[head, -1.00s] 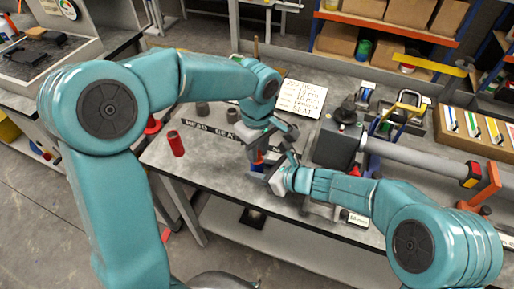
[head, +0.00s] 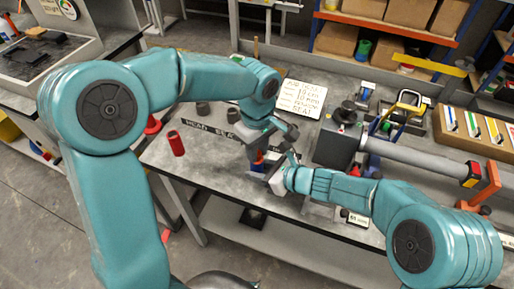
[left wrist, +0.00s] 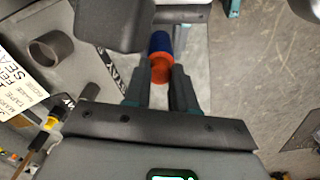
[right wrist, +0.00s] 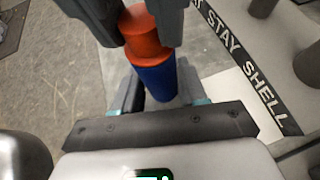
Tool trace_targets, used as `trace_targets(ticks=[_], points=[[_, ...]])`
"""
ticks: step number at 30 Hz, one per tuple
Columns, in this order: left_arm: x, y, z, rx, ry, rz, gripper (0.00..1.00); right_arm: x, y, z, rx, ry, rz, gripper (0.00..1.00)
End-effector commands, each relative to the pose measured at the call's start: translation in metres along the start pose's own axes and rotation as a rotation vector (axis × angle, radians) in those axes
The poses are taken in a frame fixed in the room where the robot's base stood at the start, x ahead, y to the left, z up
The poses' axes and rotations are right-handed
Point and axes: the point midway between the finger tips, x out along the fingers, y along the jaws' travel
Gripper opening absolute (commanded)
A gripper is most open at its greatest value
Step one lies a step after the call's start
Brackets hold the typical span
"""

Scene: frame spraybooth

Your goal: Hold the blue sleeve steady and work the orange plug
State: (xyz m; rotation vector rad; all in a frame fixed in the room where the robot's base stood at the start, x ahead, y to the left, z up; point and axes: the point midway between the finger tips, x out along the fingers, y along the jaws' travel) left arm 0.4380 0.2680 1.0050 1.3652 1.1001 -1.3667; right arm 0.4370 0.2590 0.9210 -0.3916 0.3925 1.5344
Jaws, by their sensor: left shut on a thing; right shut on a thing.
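The orange plug (left wrist: 161,70) sits end to end with the blue sleeve (left wrist: 160,42) in the left wrist view; how deep it reaches inside is hidden. My left gripper (left wrist: 162,78) is shut on the orange plug from above. My right gripper (right wrist: 158,88) is shut on the blue sleeve from the side. In the right wrist view the orange plug (right wrist: 142,35) is above the blue sleeve (right wrist: 156,82), between my left gripper's dark fingers. In the head view the pair is small and partly covered by both grippers, over the front part of the bench.
A red cylinder (head: 175,143) stands at the bench's left. Grey cylinders (head: 203,108) stand behind it near a dark lettered strip (head: 205,129). A written card (head: 302,98) lies at the back. A grey machine (head: 338,140) stands close on the right. The front bench edge is near.

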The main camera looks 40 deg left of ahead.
Motion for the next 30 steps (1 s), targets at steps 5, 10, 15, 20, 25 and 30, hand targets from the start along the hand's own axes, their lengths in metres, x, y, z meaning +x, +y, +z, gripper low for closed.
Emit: trace_targets(ticks=[5,10,15,20,25,30], points=[[-0.001,0.001,-0.001,0.0,0.003,0.005,0.0,0.0,0.001,0.001,-0.002,-0.001,0.004,0.25],[-0.005,0.002,-0.001,0.0,0.003,0.007,0.0,0.0,0.001,0.0,-0.002,0.0,0.003,0.25],[-0.008,0.002,-0.001,0.0,0.003,0.008,0.0,0.001,0.001,-0.001,-0.001,0.001,0.004,0.25],[-0.012,0.002,-0.001,0.0,0.002,0.007,0.0,0.001,0.002,-0.001,-0.001,0.002,0.004,0.25],[-0.014,0.002,-0.001,0.0,0.002,0.006,0.0,0.001,0.001,-0.001,-0.001,0.001,0.004,0.25],[-0.021,0.001,-0.001,-0.001,0.001,0.004,0.0,0.0,0.001,-0.001,0.0,0.001,0.003,0.25]])
